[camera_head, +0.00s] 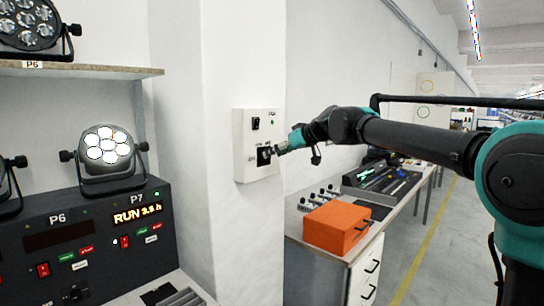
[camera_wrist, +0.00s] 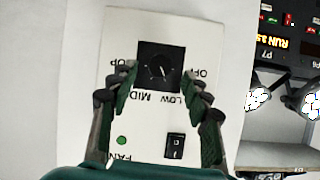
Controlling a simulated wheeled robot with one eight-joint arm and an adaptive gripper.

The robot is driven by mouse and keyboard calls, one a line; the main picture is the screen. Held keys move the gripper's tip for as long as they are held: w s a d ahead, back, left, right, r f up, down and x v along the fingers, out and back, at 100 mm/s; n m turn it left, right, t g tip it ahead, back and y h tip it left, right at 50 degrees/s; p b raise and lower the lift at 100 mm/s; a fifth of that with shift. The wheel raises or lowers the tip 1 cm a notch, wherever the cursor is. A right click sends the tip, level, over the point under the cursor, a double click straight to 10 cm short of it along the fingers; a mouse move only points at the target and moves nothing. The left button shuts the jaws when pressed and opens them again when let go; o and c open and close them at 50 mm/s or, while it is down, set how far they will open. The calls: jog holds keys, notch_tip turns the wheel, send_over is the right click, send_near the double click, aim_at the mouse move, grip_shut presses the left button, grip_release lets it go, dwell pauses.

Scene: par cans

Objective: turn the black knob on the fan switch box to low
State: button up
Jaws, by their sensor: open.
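The white fan switch box (camera_head: 240,150) is mounted on the white pillar in the head view. In the wrist view the box (camera_wrist: 146,120) appears upside down, with the labels TOP, MID, LOW and OFF around the black knob (camera_wrist: 159,67). A thin pale mark on the knob seems to slant toward the lower right of that picture; its exact setting is hard to tell. My gripper (camera_wrist: 160,82) is open, its fingers to either side of the knob. Contact cannot be told. In the head view my gripper (camera_head: 280,149) is at the box front, partly hiding the knob.
The box also has a rocker switch (camera_wrist: 174,146) and a green lamp (camera_wrist: 121,140). Left of the pillar is a black control panel (camera_head: 100,235) with a lit par can (camera_head: 106,150) above. An orange case (camera_head: 337,225) sits on the bench at right.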

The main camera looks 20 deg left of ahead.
jog(key=v, duration=0.9)
jog(key=shift+d, duration=0.15)
jog(key=s+d+f+m+h, duration=0.3)
jog(key=d+f, duration=0.8)
jog(key=f, duration=0.3)
jog(key=s+d+f+m+h, duration=0.2)
jog(key=d+f+m+h, duration=0.1)
jog(key=d+f, duration=0.95)
jog(key=s+d+f+m+h, duration=0.2)
jog(key=s+d+f+m, duration=0.1)
jog(key=s+d+f, duration=0.6)
jog(key=s+d+f+m+h, duration=0.3)
jog(key=s+d+f, duration=0.6)
jog(key=f, duration=0.4)
jog(key=shift+s+d+f+g, duration=0.15)
jog(key=shift+s+f+g, duration=0.25)
jog(key=shift+s, duration=0.15)
jog(key=shift+r, duration=0.1)
